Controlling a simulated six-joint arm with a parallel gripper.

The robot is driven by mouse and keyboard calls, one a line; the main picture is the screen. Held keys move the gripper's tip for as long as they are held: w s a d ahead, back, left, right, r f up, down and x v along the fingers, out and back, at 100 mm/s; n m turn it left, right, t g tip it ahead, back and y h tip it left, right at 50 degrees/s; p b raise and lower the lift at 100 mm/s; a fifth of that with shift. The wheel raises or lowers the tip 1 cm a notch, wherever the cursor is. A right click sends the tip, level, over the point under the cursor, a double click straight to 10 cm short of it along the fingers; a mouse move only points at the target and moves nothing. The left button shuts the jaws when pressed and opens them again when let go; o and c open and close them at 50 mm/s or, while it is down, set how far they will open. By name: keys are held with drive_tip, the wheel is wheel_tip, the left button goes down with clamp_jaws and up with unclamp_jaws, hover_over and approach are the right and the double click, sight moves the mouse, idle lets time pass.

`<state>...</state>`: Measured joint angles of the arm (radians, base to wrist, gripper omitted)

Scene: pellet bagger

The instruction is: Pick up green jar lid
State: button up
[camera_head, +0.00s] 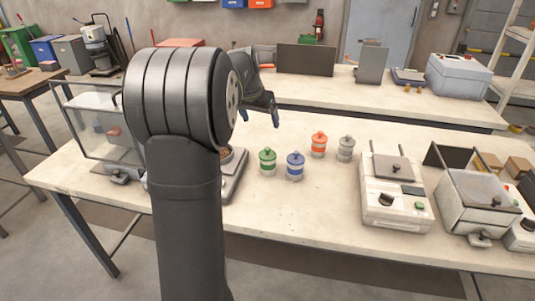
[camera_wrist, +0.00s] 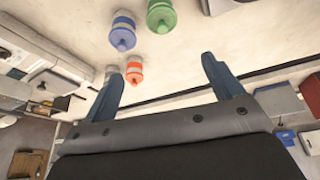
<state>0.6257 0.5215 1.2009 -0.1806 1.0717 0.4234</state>
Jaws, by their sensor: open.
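The green jar lid (camera_head: 267,153) is a round lid with a small knob, on a clear jar with a green band standing on the table. It also shows at the top of the wrist view (camera_wrist: 163,26), beyond the fingertips. My gripper (camera_head: 275,119) is open and empty, raised above the table behind the jar in the head view. In the wrist view my gripper (camera_wrist: 161,66) shows two blue fingers spread wide, with nothing between them touching either one. The lid is apart from both fingers.
A blue-lidded jar (camera_head: 295,165) stands close right of the green one. An orange-lidded jar (camera_head: 319,144) and a grey-lidded jar (camera_head: 346,148) stand further right. A scale-like machine (camera_head: 396,190) is right of them. The table (camera_head: 300,215) is clear in front of the jars.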

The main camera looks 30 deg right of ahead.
approach(268, 148)
drive_tip(key=shift+m, duration=0.3)
drive_tip(key=x, duration=0.5)
drive_tip(key=shift+s, duration=0.2)
drive_tip(key=shift+w+x, duration=0.2)
drive_tip(key=shift+x, duration=2.45)
drive_tip(key=shift+a, duration=0.1)
drive_tip(key=c, duration=1.1)
drive_tip(key=shift+c, duration=0.2)
drive_tip(key=shift+r, duration=0.1)
